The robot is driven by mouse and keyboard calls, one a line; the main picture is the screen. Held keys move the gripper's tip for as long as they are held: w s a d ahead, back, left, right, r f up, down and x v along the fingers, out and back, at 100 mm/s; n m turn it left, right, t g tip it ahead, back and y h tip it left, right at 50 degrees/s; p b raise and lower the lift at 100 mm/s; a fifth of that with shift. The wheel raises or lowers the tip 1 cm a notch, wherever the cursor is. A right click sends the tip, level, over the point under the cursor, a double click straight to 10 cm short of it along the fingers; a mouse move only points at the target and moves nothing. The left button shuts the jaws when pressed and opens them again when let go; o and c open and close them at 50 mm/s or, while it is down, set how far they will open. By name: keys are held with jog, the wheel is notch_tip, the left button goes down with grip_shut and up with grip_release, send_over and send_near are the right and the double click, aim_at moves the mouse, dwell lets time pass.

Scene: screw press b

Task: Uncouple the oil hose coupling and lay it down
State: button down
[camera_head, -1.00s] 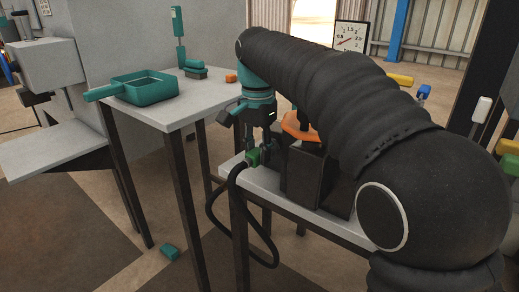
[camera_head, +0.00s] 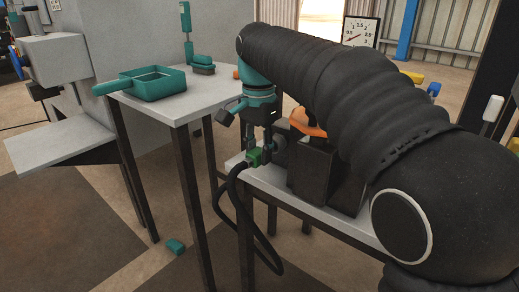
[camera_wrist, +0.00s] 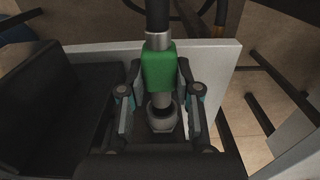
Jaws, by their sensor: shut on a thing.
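The green hose coupling (camera_wrist: 158,68) has metal ends, and a black hose (camera_wrist: 157,15) runs from its far end. A metal hex nut (camera_wrist: 161,118) sits at its near end; I cannot tell whether it is still joined to a fitting. My gripper (camera_wrist: 159,92) is shut on the coupling, one finger on each side. In the head view, the coupling (camera_head: 254,157) is at my gripper (camera_head: 262,140), beside the dark block (camera_head: 312,175) with an orange top. The black hose (camera_head: 240,215) loops down below the table edge.
A pale table (camera_head: 175,112) at left holds a teal tray (camera_head: 153,84) and small teal items. A pale bench (camera_head: 232,165) lies under the coupling. A teal piece (camera_head: 175,247) lies on the floor. A gauge (camera_head: 360,32) stands behind my arm.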

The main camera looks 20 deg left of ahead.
jog(key=shift+s, duration=0.1)
jog(key=shift+s+a, duration=0.25)
jog(key=shift+s, duration=0.25)
jog(key=shift+s+a, duration=0.2)
jog(key=shift+s, duration=0.3)
